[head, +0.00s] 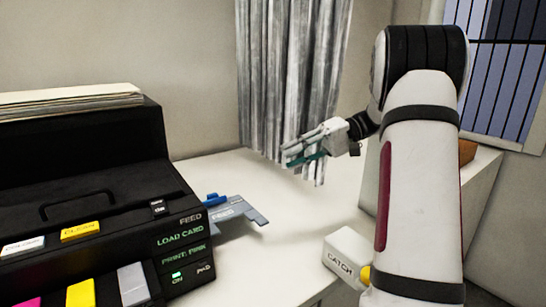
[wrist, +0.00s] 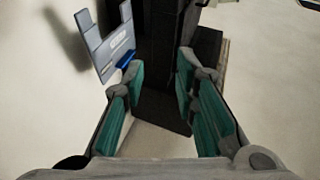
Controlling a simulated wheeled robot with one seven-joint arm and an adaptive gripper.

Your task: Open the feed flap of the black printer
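The black printer (head: 85,165) stands at the left of the head view. Its dark body also shows beyond my fingers in the wrist view (wrist: 160,40). A grey-blue flap marked FEED (head: 238,212) sticks out from the printer's right side, low over the table, with a bright blue tab (head: 214,199) by the printer. In the wrist view the flap (wrist: 112,45) lies left of my fingers, its blue tab (wrist: 127,60) close to the left fingertip. My gripper (head: 303,155) is open and empty, above and apart from the flap. Whether tab and fingertip touch cannot be told.
The white table (head: 300,215) is clear between the flap and my arm. A white block marked CATCH (head: 347,255) sits near the table's front edge beside my arm. A grey curtain (head: 290,75) hangs behind my gripper. Paper (head: 70,98) lies on the printer's top.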

